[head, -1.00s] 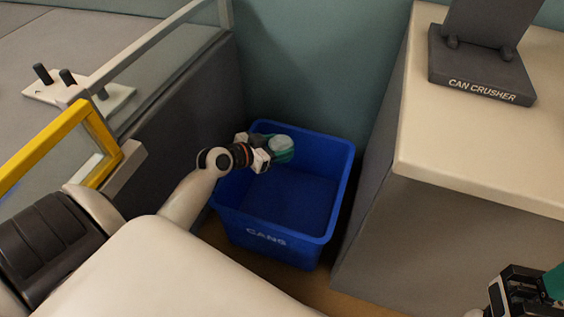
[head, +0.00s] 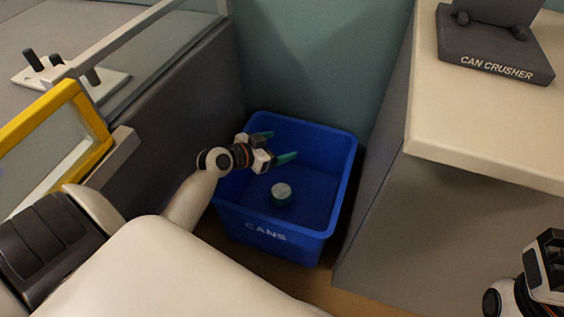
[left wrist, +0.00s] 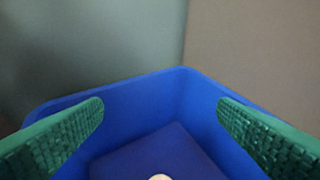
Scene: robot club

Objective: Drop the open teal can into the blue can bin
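The blue can bin (head: 272,233), marked CANS, stands in the corner between the grey panel and the beige cabinet. The teal can (head: 282,194), with a pale top, is inside the bin's outline below my left gripper; I cannot tell whether it is falling or at rest. My left gripper (head: 281,146) is open and empty over the bin, its teal fingers apart. In the left wrist view the bin (left wrist: 120,102) lies between the spread fingers, and a pale bit of the can (left wrist: 160,177) shows at the bottom edge. My right gripper (head: 546,268) is partly in view at lower right, its fingertips out of frame.
A can crusher (head: 495,55) stands on the beige cabinet top (head: 480,120) at right. A yellow frame (head: 88,125) and a glass-topped grey partition (head: 190,105) stand left of the bin. A wall closes the back.

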